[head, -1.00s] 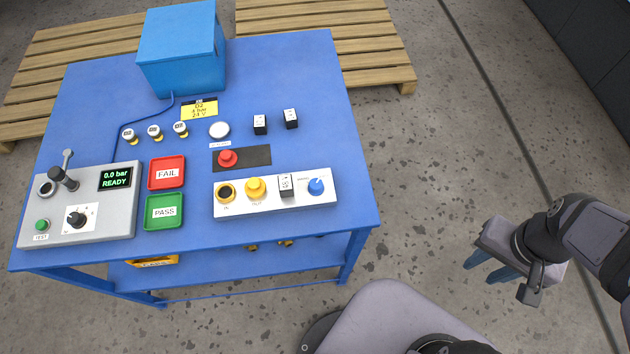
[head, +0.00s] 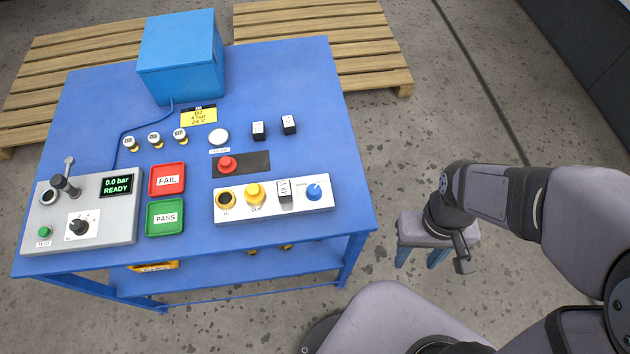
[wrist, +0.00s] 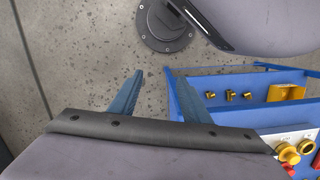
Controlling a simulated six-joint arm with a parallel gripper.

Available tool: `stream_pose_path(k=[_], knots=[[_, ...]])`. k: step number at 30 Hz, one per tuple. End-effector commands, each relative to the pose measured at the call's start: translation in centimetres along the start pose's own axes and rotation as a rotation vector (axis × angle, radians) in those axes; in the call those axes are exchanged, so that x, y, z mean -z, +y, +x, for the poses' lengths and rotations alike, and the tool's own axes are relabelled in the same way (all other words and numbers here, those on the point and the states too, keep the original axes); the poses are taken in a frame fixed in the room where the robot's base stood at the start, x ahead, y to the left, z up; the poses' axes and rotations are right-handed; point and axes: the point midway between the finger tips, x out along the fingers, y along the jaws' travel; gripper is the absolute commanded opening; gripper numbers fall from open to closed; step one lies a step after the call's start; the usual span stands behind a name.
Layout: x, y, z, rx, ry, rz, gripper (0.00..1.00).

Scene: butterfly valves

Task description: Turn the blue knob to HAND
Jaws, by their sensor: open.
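The blue knob (head: 314,192) sits at the right end of a white panel (head: 272,212) near the front right of the blue table. A pale pointer line shows on it; the lettering beside it is too small to read. My gripper (head: 421,258) is to the right of the table, over the floor, apart from the knob. Its two blue fingers are spread and empty in the wrist view (wrist: 160,95). The blue knob is not visible in the wrist view.
On the same panel stand a white-and-black block (head: 284,191), a yellow knob (head: 253,195) and a yellow-ringed port (head: 226,200). A red button (head: 227,164) lies behind. A grey test box (head: 108,235), red tray (head: 167,181) and green tray (head: 166,218) are left. Floor between gripper and table is clear.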

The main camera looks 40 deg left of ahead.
Motion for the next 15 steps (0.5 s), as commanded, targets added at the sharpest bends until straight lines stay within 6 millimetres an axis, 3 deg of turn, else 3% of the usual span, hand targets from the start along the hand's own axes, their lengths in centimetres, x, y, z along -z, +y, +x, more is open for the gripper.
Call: stream_pose_path(k=[6,12,15], knots=[[3.8,-7.7,-0.3,-0.044,-0.002,-0.297,0.43],[7.4,-15.2,-1.1,-0.063,0.035,-0.489,0.43],[9.4,-17.8,-1.9,-0.061,0.064,-0.533,0.43]])
